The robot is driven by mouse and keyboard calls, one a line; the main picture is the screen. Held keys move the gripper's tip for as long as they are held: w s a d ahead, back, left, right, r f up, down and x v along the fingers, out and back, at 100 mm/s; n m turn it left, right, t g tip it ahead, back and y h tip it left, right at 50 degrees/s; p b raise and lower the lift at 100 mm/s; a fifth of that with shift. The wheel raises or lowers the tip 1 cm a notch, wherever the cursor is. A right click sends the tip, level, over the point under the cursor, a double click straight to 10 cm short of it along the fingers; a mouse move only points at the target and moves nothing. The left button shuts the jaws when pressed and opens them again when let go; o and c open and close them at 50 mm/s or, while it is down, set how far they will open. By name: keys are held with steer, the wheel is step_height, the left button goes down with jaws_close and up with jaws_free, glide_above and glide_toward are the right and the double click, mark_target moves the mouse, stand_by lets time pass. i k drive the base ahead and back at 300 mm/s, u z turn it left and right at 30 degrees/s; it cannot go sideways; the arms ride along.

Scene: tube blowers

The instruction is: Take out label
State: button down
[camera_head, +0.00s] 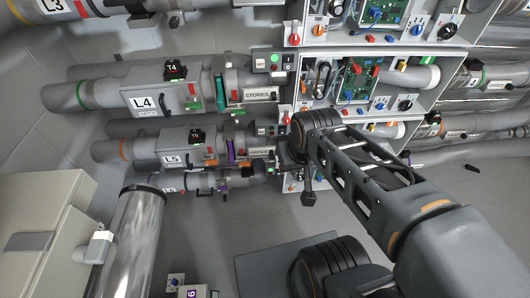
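A white label reading "STORES" (260,94) sits in a holder at the right end of the L4 tube unit (160,101). A second white label, apparently reading "OFFICE" (259,152), sits at the right end of the L5 unit (178,157) below. My dark arm (360,175) reaches in from the lower right, and its far joint is just right of the "OFFICE" label. My gripper's fingers cannot be made out against the dark arm parts and the panel there. I cannot tell whether they touch anything.
Open grey cabinets (345,85) with circuit boards, knobs and buttons stand right of the labels. A switch box (268,61) sits above "STORES". A clear vertical tube (130,240) and a beige cabinet (45,225) stand at lower left. Grey floor shows at lower middle.

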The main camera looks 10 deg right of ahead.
mark_target(271, 151)
steer(key=u, duration=2.85)
steer(key=k, duration=0.4)
steer(key=z, duration=1.2)
